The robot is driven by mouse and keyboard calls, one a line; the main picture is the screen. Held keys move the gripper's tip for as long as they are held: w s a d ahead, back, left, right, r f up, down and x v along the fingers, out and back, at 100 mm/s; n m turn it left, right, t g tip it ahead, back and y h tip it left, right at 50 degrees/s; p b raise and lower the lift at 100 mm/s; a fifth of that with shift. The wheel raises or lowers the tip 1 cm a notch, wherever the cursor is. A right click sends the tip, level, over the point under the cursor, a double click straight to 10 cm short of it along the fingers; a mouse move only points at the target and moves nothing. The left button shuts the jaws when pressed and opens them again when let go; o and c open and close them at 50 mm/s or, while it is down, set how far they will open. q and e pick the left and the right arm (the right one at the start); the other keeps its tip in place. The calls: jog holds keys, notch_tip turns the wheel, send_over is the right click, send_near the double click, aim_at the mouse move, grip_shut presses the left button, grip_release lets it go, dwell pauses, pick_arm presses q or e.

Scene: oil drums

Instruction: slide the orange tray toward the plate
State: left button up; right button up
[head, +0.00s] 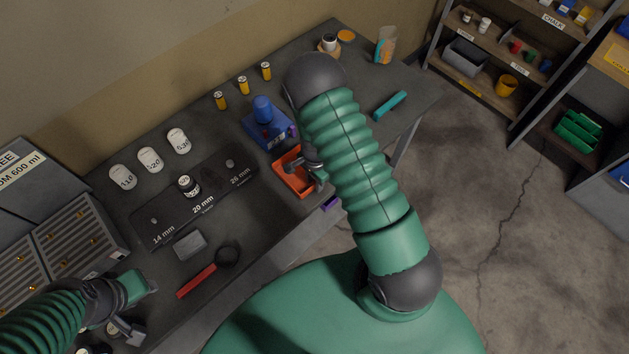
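The orange tray (291,181) lies on the dark table, right of the dark plate (213,191) marked 14 mm, 20 mm and 26 mm. A gap of bare table shows between tray and plate. My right gripper (317,174) is at the tray's right side, partly hidden by my green arm; I cannot tell whether it touches the tray or is open.
A blue device (266,126) stands just behind the tray. White weights (150,159) and yellow batteries (243,85) line the back. A grey block (190,245) and a red-handled magnifier (198,280) lie in front of the plate. A teal object (390,105) lies farther right.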

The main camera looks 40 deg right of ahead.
jog(key=shift+s+d+f, duration=0.15)
jog(key=shift+d+f, duration=0.05)
jog(key=shift+f, duration=0.5)
jog(key=shift+a, duration=0.1)
jog(key=shift+c, duration=0.3)
jog(key=shift+a, duration=0.1)
jog(key=shift+c, duration=1.4)
jog(key=shift+a, duration=0.1)
grip_shut()
jog(key=shift+r, duration=0.15)
